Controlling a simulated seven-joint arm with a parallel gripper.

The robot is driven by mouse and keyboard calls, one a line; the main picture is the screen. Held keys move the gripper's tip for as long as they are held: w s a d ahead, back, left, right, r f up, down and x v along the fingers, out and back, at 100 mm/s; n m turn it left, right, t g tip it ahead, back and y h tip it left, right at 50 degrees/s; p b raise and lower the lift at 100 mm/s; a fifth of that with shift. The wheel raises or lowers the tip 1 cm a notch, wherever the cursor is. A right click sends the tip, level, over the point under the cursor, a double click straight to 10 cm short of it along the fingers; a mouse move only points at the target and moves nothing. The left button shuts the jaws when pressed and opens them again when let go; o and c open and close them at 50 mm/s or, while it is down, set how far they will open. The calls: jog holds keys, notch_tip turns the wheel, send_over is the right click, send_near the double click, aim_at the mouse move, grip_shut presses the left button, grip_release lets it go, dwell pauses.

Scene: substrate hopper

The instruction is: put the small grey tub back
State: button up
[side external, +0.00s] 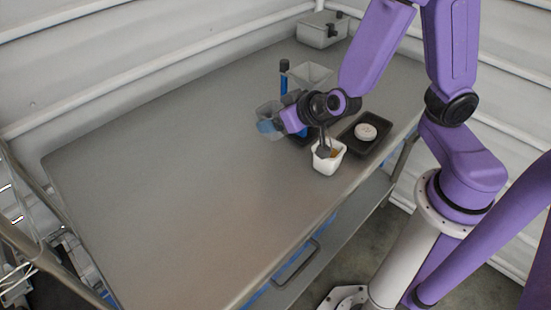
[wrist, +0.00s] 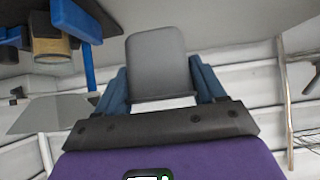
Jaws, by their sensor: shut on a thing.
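The small grey tub (wrist: 160,62) is between the two blue fingers of my gripper (wrist: 161,88) in the wrist view, which shows one smooth grey face of it. In the side view the tub (side external: 268,110) is held above the left part of the cluster of items on the table, and my gripper (side external: 269,126) is shut on it. My wrist and fingers hide part of the tub there. I cannot tell what, if anything, is inside it.
A white tub (side external: 327,165) with brownish contents stands near the front edge, beside a black tray (side external: 352,148) holding a white round piece (side external: 366,131). A blue post (side external: 284,74), a grey bin (side external: 310,77) and a lidded box (side external: 322,33) stand behind. The table's left (side external: 150,190) is clear.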

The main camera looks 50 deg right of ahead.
jog(key=shift+s+a+f, duration=0.1)
jog(key=shift+s+f, duration=0.25)
jog(key=shift+f, duration=3.8)
jog(key=shift+f, duration=0.15)
jog(key=o, duration=0.9)
jog(key=shift+o, duration=0.2)
